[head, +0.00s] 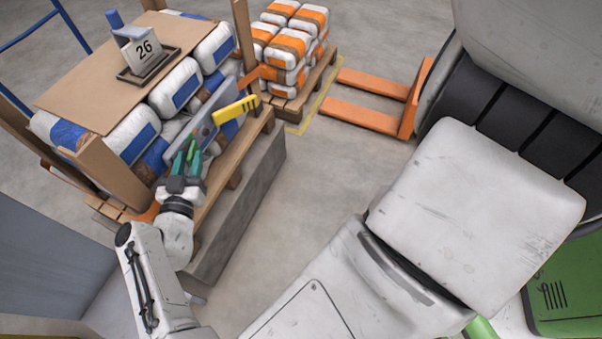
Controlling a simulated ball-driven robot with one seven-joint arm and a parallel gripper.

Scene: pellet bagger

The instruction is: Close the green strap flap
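A small bright green piece (190,149), which looks like the strap flap, shows at the lower left end of a grey metal plate on the front of the pallet load. My gripper (187,160) reaches up to it from below, with dark green fingers on both sides of the bright green piece. The fingers cover part of it. I cannot tell whether they touch it or how far apart they are.
White, blue-labelled sacks (176,88) are stacked under a cardboard sheet (80,92) with a "26" sign (145,48). The pallet stands on a concrete block (245,200). Orange-labelled sacks (290,42) and orange forks (365,100) lie behind. The floor (330,165) between is clear.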

